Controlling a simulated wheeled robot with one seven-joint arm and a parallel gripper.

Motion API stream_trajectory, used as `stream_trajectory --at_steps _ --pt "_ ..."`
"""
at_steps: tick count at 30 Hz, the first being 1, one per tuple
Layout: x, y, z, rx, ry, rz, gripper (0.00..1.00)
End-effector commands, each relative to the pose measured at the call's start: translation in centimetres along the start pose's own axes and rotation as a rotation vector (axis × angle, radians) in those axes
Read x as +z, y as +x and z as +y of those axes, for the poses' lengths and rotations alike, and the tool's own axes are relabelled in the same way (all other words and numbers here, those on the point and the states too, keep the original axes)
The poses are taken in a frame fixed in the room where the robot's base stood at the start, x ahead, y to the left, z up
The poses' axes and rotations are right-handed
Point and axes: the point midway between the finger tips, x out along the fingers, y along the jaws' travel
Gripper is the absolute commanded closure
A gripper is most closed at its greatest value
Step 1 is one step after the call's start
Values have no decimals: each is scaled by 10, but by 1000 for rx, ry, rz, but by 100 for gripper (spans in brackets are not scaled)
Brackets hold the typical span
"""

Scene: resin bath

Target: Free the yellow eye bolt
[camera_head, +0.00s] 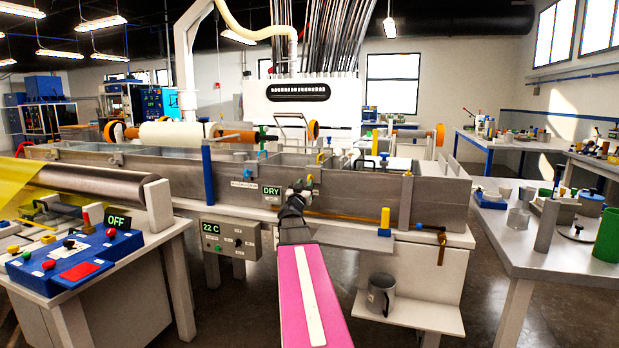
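A small yellow piece (323,157) stands at the top of the long grey bath (440,200), just behind and right of my gripper. It may be the yellow eye bolt, but it is too small for me to make out an eye or what holds it. My gripper (304,184) is at the front wall of the bath, right of the DRY display (271,191). The gripper is small and dark here, and its fingers cannot be told apart. My pink arm reaches up to it from the bottom of the picture.
A grey mug (381,294) stands on a low shelf. A control table (110,280) is at left, a side table (520,255) at right. Open floor lies between the bath and side table.

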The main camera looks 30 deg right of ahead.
Motion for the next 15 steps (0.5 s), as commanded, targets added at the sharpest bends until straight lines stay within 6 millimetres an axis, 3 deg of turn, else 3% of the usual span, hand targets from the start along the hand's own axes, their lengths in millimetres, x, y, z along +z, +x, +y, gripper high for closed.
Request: stream_trajectory --at_steps 1,7,15 --pt "1 13 -1 1 0 1 65" --pt "1 48 -2 -1 0 0 65" --pt "0 66 0 -1 0 0 65"
